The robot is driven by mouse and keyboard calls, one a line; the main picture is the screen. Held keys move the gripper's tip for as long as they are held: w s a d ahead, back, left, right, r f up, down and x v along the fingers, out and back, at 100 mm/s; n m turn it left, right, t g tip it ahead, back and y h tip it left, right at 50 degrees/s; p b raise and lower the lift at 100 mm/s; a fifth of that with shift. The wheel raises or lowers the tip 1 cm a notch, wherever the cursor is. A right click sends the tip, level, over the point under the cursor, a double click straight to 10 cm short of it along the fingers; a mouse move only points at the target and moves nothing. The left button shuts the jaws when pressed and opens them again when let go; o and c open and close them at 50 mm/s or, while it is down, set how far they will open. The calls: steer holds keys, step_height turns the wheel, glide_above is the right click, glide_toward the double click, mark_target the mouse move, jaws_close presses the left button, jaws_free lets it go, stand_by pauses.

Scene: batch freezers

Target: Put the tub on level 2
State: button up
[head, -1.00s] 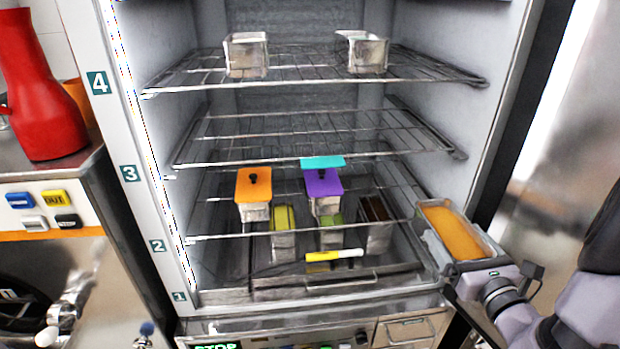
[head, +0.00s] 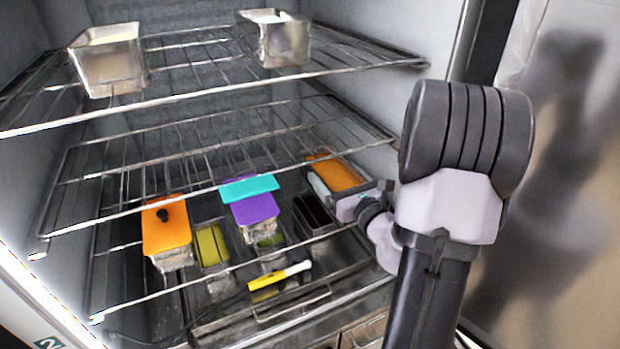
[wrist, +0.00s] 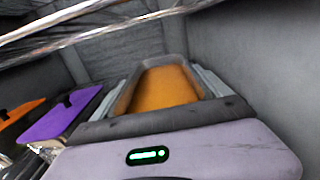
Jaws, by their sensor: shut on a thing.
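The tub (head: 340,178) is an open metal pan with an orange filling. It is inside the freezer at the right, below the level 3 shelf (head: 130,209) and over the right part of the level 2 shelf (head: 130,305). My gripper (head: 356,200) is shut on its near end. In the wrist view the tub (wrist: 165,88) lies between my two fingers (wrist: 160,104), roughly level, pointing towards the back wall. I cannot tell whether its base touches the level 2 shelf.
An orange-lidded tub (head: 166,228) and a purple-lidded tub (head: 254,209) stand left of the held tub. A teal flat piece (head: 249,188) shows by the purple lid. Open tubs and a yellow-and-white marker (head: 280,276) are lower down. The freezer's right wall (wrist: 260,60) is close beside my gripper.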

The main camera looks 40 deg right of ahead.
steer(key=w, duration=0.6)
steer(key=shift+a+f, duration=0.15)
steer(key=shift+a, duration=0.15)
steer(key=shift+w+f, duration=0.2)
steer(key=shift+f, duration=0.05)
steer(key=shift+s+f+b, duration=0.1)
steer(key=shift+f+b, duration=0.5)
steer(key=shift+f, duration=1.1)
steer(key=o, duration=1.9)
steer(key=shift+s+r, duration=0.1)
steer(key=shift+r, duration=0.1)
steer(key=p+v, duration=0.2)
steer(key=v, duration=0.9)
steer(key=shift+s+a+r, duration=0.1)
steer(key=shift+r, duration=0.05)
steer(key=shift+s, duration=0.3)
steer(key=shift+a, duration=0.15)
steer(key=shift+f, duration=0.25)
